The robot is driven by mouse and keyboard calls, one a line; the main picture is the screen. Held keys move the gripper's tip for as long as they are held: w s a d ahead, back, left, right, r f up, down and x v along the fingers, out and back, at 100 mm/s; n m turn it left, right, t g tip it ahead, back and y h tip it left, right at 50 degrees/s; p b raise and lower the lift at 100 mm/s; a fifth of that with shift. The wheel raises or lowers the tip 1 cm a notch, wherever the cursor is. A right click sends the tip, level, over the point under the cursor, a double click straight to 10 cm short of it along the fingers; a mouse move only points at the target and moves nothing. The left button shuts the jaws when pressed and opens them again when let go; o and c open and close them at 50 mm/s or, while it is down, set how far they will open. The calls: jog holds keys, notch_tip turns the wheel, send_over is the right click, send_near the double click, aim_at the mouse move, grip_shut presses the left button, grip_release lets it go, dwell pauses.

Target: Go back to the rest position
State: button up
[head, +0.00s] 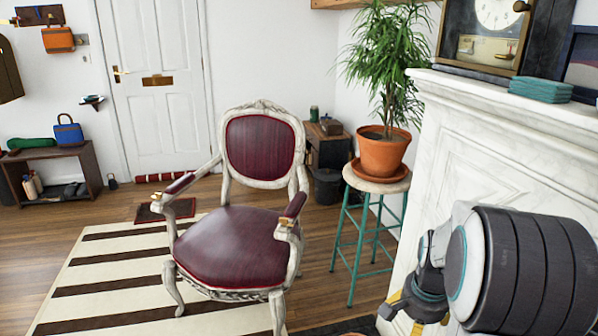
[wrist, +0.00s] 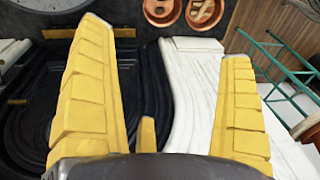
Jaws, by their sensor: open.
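Behind the fingers are white fluted marble and a dark moulded surround. In the head view my arm comes in at the lower right, in front of the white marble fireplace (head: 455,140).
A carved armchair (head: 235,245) stands on a striped rug (head: 105,265). A teal stool (head: 352,245) bearing a potted plant (head: 382,152) is close to the fireplace. Copper round things (wrist: 205,12) show in the wrist view.

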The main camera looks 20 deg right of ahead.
jog(key=s+a+r+n+p, duration=0.3)
jog(key=a+r+n+p, duration=0.1)
jog(key=r, duration=0.4)
jog(key=s+a+r+n+t+p, duration=0.1)
jog(key=s+a+r+n+p, duration=0.3)
jog(key=a+r, duration=0.4)
jog(key=s+a+r+n+y+p, duration=0.1)
jog(key=s+a+r+n+p, duration=0.2)
jog(key=a+r+n+p, duration=0.3)
notch_tip(320, 180, up, 2)
jog(key=shift+s+a+r+t+p, duration=0.1)
jog(key=shift+s+a+t+p, duration=0.15)
jog(key=shift+a, duration=0.5)
jog(key=shift+w, duration=0.1)
